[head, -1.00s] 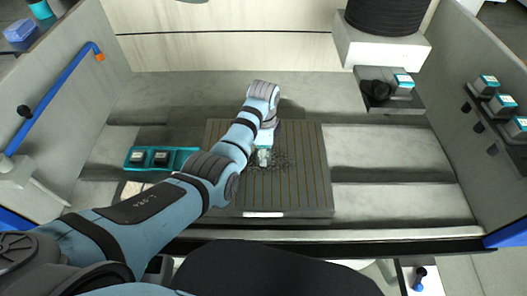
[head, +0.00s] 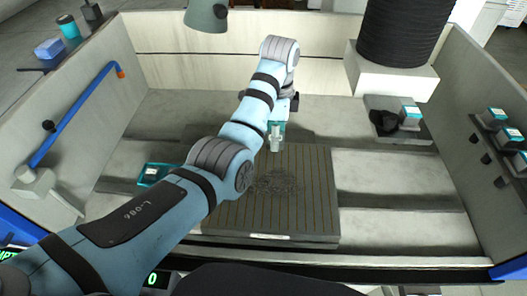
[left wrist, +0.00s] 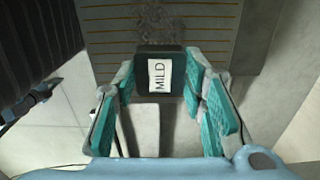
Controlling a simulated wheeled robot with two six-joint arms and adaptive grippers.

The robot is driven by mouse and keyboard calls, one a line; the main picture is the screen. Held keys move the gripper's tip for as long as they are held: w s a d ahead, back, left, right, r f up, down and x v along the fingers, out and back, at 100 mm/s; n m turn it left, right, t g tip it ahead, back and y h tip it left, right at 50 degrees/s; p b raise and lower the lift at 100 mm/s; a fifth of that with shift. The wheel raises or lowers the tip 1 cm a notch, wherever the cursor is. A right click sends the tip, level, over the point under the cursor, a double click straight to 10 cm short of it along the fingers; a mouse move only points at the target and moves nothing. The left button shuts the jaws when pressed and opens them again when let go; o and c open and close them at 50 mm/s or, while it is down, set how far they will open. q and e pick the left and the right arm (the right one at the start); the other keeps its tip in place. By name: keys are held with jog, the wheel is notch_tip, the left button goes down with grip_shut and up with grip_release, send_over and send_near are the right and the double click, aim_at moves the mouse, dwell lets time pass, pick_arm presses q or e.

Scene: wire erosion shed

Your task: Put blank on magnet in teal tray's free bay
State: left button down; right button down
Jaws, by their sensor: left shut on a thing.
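The magnet is a brown striped plate (head: 312,205) on the tank floor in the head view; its ribs also show in the left wrist view (left wrist: 110,40). My left gripper (head: 276,140) appears above its far part. In the left wrist view, the gripper's teal finger pads (left wrist: 160,85) are shut on a dark blank with a white label reading MILD (left wrist: 160,74). The blank appears raised off the plate. The teal tray (head: 144,184) lies left of the magnet. My left arm hides part of it; one blank (head: 151,173) shows inside. My right gripper is out of view.
Dark chips (head: 275,184) lie scattered on the magnet. A ledge (head: 378,103) at right holds a pale-topped block and a dark lump. More blocks (head: 494,115) sit along the right wall. A blue pipe (head: 75,115) runs along the left wall.

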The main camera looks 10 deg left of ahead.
pick_arm(q)
jog(key=shift+r, duration=0.8)
jog(key=s+a+f+n, duration=0.1)
jog(key=a+f, duration=0.1)
jog(key=a, duration=1.1)
jog(key=s+a+f+n, duration=0.1)
jog(key=a+f, duration=0.2)
jog(key=a, duration=1.1)
jog(key=shift+m, duration=0.9)
jog(key=f+b, duration=0.3)
jog(key=f, duration=0.3)
jog(key=f+b, duration=0.3)
jog(key=f, duration=0.4)
jog(key=w+d+f+b, duration=0.1)
jog(key=f+b, duration=0.2)
jog(key=f, duration=0.3)
jog(key=shift+d+f, duration=0.1)
jog(key=shift+f, duration=0.05)
jog(key=shift+f, duration=0.15)
jog(key=c, duration=1.3)
grip_release()
jog(key=shift+s, duration=0.1)
